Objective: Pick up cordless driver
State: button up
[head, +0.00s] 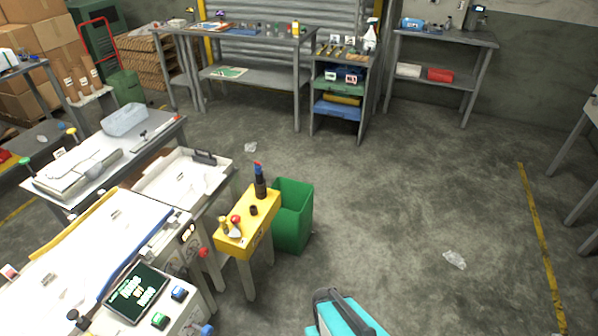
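I cannot make out the cordless driver with certainty. A dark upright object with a red and blue top (260,181) stands at the far end of a yellow stand (262,217); it is too small to tell what it is. Small blue and red-white items (340,77) sit on a shelf of the grey rack (313,107) at the back, also too small to name. My gripper is not in view.
A green bin (293,215) stands right beside the yellow stand. White machines and a white tray (182,178) fill the left. Workbenches (243,73) line the back wall. A teal object (348,318) is at the bottom edge. The floor (400,190) at centre right is mostly clear.

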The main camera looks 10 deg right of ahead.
aim_at(258, 169)
jog(key=z, duration=0.5)
jog(key=k, duration=1.45)
jog(key=u, duration=0.8)
jog(key=i, duration=1.65)
jog(key=z, duration=0.4)
